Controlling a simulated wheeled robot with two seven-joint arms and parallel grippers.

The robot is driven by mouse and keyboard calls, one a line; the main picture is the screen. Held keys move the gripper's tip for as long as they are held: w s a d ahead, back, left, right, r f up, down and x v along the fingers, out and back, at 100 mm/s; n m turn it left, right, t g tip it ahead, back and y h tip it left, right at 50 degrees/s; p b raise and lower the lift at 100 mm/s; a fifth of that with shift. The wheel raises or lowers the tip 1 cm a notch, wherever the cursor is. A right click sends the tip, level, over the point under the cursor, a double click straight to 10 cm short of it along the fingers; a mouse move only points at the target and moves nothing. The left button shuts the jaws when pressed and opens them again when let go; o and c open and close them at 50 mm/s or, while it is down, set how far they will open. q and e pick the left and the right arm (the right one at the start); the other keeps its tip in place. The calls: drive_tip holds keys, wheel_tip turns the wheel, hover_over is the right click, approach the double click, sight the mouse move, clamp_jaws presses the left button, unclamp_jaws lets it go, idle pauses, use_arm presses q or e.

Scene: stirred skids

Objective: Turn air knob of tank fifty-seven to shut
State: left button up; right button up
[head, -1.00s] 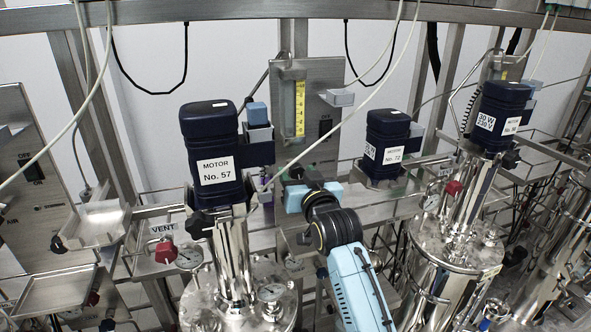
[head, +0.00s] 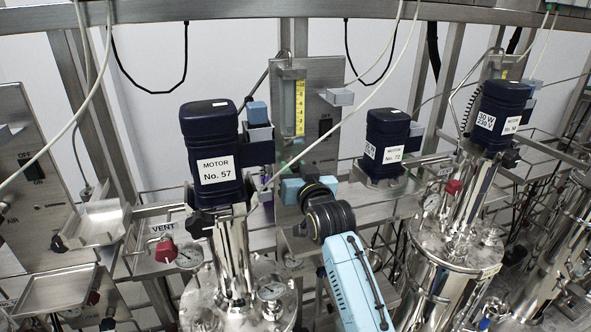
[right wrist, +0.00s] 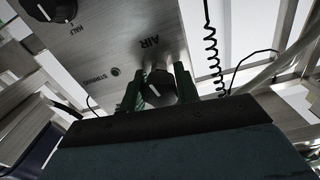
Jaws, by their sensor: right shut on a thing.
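Tank fifty-seven stands left of centre in the head view, under a dark blue motor (head: 215,150) labelled No. 57. Behind it is a metal panel (head: 320,80) with a yellow-scaled flow tube. My right gripper (right wrist: 161,80) has its green fingers on either side of a black air knob (right wrist: 160,90), next to the AIR lettering in the right wrist view. It is shut on this knob. The knob's pointer direction is hard to tell. In the head view the knob and fingertips are hidden behind my wrist. My left gripper is not in view.
Motor No. 72 (head: 385,145) stands to the right of my right arm. A red VENT valve (head: 165,250) is at lower left. Another black knob (right wrist: 48,8) shows at the upper left of the wrist view. A thin hose crosses in front of the panel.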

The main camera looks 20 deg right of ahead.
drive_tip(key=shift+r+m+p, duration=0.15)
drive_tip(key=shift+m+p, duration=0.8)
drive_tip(key=shift+m, duration=0.55)
drive_tip(key=o, duration=1)
drive_tip(key=s, duration=1.3)
drive_tip(key=shift+s+d+b, duration=0.2)
drive_tip(key=shift+b, duration=0.1)
